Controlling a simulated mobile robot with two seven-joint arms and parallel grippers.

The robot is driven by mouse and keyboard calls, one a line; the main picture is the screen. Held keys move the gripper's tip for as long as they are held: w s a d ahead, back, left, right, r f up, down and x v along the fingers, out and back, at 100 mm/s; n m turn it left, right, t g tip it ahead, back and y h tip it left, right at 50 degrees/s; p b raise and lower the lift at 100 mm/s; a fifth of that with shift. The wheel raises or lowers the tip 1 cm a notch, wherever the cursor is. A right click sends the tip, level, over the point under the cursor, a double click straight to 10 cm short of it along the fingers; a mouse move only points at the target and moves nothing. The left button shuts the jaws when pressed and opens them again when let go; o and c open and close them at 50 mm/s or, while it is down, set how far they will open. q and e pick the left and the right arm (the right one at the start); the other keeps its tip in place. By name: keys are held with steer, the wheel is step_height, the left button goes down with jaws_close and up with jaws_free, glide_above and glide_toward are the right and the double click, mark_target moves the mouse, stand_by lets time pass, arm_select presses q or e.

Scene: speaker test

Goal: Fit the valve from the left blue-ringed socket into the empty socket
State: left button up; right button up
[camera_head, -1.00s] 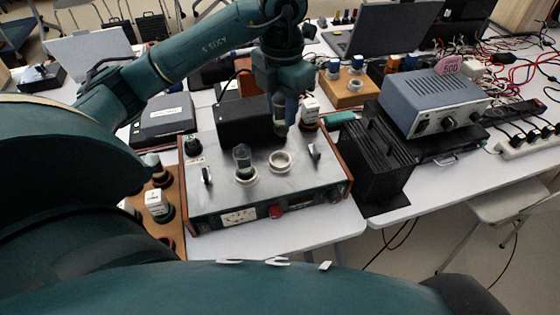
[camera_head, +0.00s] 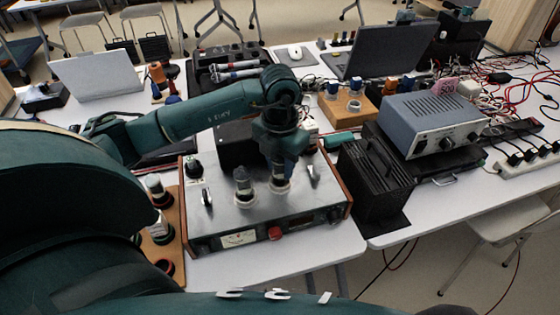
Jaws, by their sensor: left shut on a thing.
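My left gripper (camera_head: 280,168) reaches down over the right-hand socket (camera_head: 279,187) of the metal amplifier. It is shut on a valve (camera_head: 279,177), mostly hidden between the fingers. The valve's lower end is at the pale socket ring; I cannot tell how deep it sits. Another valve (camera_head: 242,180) stands upright in the pale-ringed socket just left of it. The amplifier (camera_head: 222,217) has a silvery top and wooden sides. A wooden block (camera_head: 337,112) behind it on the right carries blue-topped parts and a pale ring. My right gripper is not in view.
A black finned box (camera_head: 375,185) and a grey power supply (camera_head: 430,125) stand to the right. A wooden rack (camera_head: 176,232) with valves is left of the amplifier. A dark box (camera_head: 235,148) stands behind the gripper. Cables lie at far right.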

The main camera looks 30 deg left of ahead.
arm_select(q)
steer(key=shift+f+b, duration=0.3)
steer(key=o, duration=1)
steer(key=shift+r, duration=0.15)
